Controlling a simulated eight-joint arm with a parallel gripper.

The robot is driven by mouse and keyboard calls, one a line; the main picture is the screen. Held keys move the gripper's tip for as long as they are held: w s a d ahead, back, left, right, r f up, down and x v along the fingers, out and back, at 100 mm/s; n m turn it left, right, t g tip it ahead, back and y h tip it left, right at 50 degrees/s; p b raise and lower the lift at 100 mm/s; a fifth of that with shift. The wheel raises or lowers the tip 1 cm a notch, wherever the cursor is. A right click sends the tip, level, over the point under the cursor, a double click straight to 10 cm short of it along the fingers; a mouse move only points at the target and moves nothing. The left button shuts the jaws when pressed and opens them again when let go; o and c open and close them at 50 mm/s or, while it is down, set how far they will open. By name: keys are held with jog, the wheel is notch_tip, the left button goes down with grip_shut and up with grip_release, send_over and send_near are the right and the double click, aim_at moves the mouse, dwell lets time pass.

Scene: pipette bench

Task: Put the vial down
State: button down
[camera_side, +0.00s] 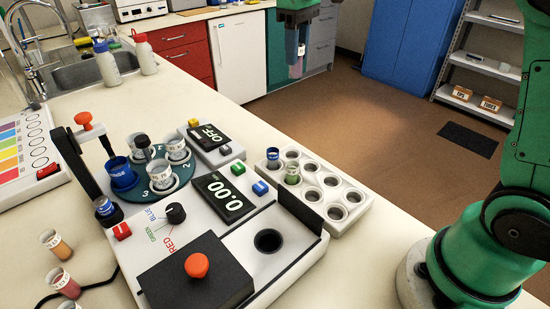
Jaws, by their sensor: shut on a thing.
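My gripper (297,50) hangs at the top of the view, beyond the bench's far edge in the picture. It is shut on a small vial (296,69) that points downward; its contents and label are too small and partly covered to make out. A white rack (333,181) with two rows of round holes stands right of the instrument, below my gripper in the picture. A blue vial (273,157) and a green vial (292,174) stand in its left part; several other holes are empty.
The white instrument (284,236) has a display, a dark round well (268,241) and an orange knob (197,265). A teal carousel (183,182) holds several cups. The bench is clear right of the rack.

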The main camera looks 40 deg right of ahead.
jog(key=shift+r, duration=0.15)
jog(key=shift+a, duration=0.3)
jog(key=s+a+r+n, duration=0.2)
jog(key=s+a+n, duration=0.4)
jog(key=a, duration=0.5)
jog(key=r+n, duration=0.1)
jog(key=n, duration=0.8)
send_over(268, 230)
jog(key=s+a, duration=0.1)
jog(key=shift+s+a+f, duration=0.1)
jog(key=shift+s+f, duration=0.05)
jog(key=shift+f, duration=4.8)
jog(key=shift+s+f, duration=0.1)
jog(key=shift+f, duration=4.85)
jog(key=shift+f, duration=0.1)
